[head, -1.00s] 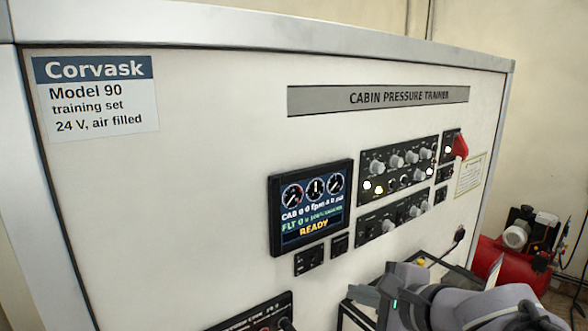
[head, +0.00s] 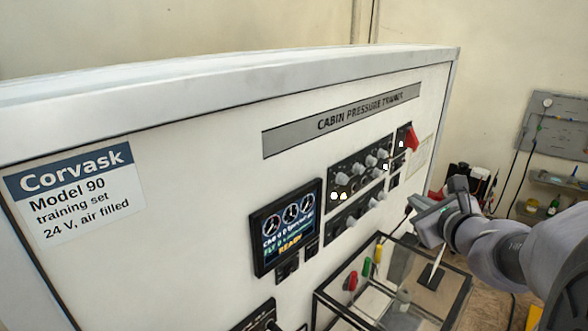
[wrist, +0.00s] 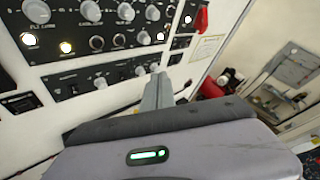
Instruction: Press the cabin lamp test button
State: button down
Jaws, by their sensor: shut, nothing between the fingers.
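The upper black control panel (head: 352,175) on the white trainer cabinet carries several grey knobs and a few lit lamps. A lower black panel (wrist: 105,76) has more knobs. I cannot make out which control is the cabin lamp test button; the small labels are unreadable. My gripper (wrist: 158,92) is shut and empty, its fingers pointing toward the panels. In the head view my gripper (head: 418,208) is to the right of the panels.
A display (head: 287,228) reads READY. A raised red guard (head: 411,139) is at the panels' upper right. A clear case (head: 455,318) with dark edges stands in front below, holding red, green and yellow items. A pegboard (head: 560,125) is at the far right.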

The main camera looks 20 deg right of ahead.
aim_at(365, 181)
jog(key=w+a+b, duration=0.2)
jog(key=w+a, duration=0.2)
jog(key=w, duration=0.3)
jog(key=shift+w+a, duration=0.3)
jog(key=shift+w, duration=0.05)
jog(key=shift+b, duration=0.4)
dwell(1.5)
jog(key=shift+w+a, duration=0.2)
jog(key=shift+w, duration=0.15)
jog(key=shift+w+a+b, duration=0.25)
jog(key=shift+w+b, duration=0.1)
jog(key=shift+b, duration=0.2)
dwell(0.6)
jog(key=shift+d, duration=0.1)
jog(key=shift+s+d, duration=0.3)
jog(key=shift+s, duration=0.4)
jog(key=shift+d, duration=0.1)
